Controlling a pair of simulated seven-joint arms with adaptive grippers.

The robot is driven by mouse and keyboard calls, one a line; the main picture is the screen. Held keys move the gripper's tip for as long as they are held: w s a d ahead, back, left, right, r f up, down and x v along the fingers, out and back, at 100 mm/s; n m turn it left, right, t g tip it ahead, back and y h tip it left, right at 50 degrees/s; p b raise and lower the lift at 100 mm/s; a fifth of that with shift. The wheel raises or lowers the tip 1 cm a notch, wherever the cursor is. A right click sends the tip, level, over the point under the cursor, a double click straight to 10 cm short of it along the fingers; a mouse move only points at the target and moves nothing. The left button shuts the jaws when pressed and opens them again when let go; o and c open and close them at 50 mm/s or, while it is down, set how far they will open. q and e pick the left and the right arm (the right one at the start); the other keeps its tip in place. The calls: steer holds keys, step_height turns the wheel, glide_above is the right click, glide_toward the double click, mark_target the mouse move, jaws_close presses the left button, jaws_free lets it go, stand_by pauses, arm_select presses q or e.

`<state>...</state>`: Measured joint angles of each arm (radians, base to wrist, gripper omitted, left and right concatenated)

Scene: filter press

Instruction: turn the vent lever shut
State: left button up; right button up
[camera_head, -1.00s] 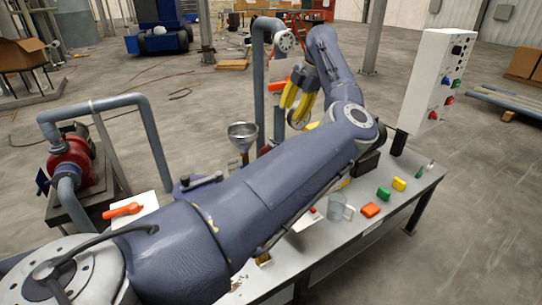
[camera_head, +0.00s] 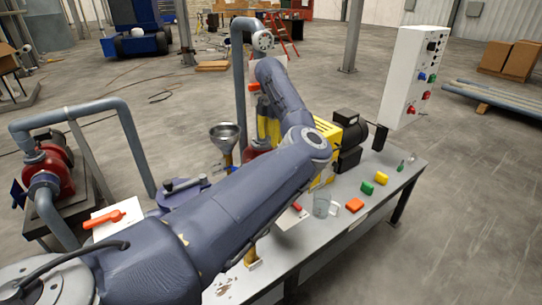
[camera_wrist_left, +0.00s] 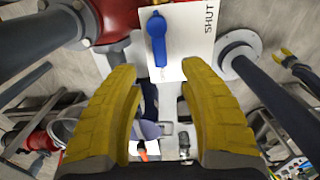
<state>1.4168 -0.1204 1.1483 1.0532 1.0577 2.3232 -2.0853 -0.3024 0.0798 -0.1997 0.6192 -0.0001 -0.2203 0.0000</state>
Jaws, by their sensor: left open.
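A blue lever (camera_wrist_left: 157,40) is mounted on a white plate (camera_wrist_left: 200,35) in the left wrist view. The word SHUT is printed along the plate's right side. The lever's handle points down the picture, not towards that word. My left gripper (camera_wrist_left: 160,72) is open, with nothing between its yellow fingers. The fingertips straddle the line of the lever's handle end; I cannot tell whether they touch the plate. In the head view my left gripper (camera_head: 268,125) is partly hidden by its own arm, beside the upright grey pipe. My right gripper is not in view.
An orange lever (camera_head: 116,216) lies on another white plate at left. A metal funnel (camera_head: 224,132) stands near the arm. The bench holds a clear beaker (camera_head: 322,205) and coloured blocks. A control box (camera_head: 414,75) stands behind the bench's right end.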

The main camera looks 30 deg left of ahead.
arm_select(q)
steer(key=shift+f, duration=3.8)
jaws_close()
